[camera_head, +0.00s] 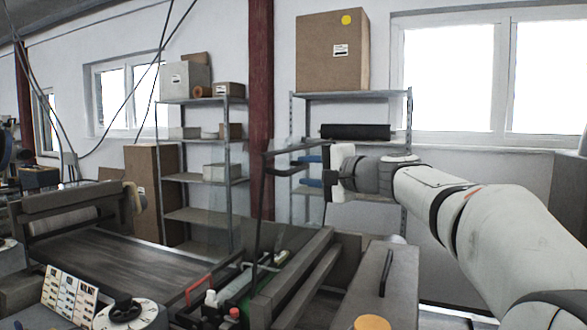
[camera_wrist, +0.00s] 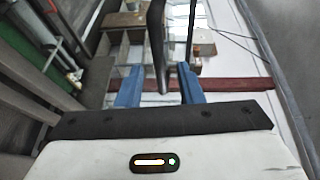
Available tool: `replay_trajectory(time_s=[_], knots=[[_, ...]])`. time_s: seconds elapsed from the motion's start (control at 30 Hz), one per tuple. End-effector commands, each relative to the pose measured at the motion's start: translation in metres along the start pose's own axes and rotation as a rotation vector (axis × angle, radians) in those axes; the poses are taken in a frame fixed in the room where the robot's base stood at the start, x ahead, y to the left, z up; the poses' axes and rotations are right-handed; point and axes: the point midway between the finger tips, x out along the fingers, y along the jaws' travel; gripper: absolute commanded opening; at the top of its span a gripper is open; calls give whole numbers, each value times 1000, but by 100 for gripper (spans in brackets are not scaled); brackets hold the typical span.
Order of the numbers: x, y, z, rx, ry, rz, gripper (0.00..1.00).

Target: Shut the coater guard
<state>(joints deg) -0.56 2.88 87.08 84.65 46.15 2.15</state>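The coater guard (camera_head: 259,215) is a clear panel in a thin black frame. It stands raised, close to upright, above the coater (camera_head: 250,285) in the head view. My gripper (camera_head: 303,170) is at the upper part of the guard, coming from the right, with its blue fingers pointing left. In the wrist view, my gripper (camera_wrist: 160,84) has its two blue fingers apart. A black bar of the guard (camera_wrist: 157,45) reaches down into the gap between them, with space visible on both sides. I cannot tell whether it is level with the fingertips in depth.
A dark conveyor belt (camera_head: 125,262) runs at the left, with a roller (camera_head: 65,221) at its far end. A control panel with a black knob (camera_head: 125,309) is in front. Shelves (camera_head: 350,94) with boxes and a red post (camera_head: 261,100) stand behind.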

Motion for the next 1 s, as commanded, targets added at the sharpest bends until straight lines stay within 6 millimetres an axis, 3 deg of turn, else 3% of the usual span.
replay_trajectory(time_s=[0.23, 0.6, 1.0], knots=[[36, -2, 5, -1, -10, 0, 34], [43, 0, 6, -2, -11, 1, 34], [44, 0, 7, -2, -12, 1, 1]])
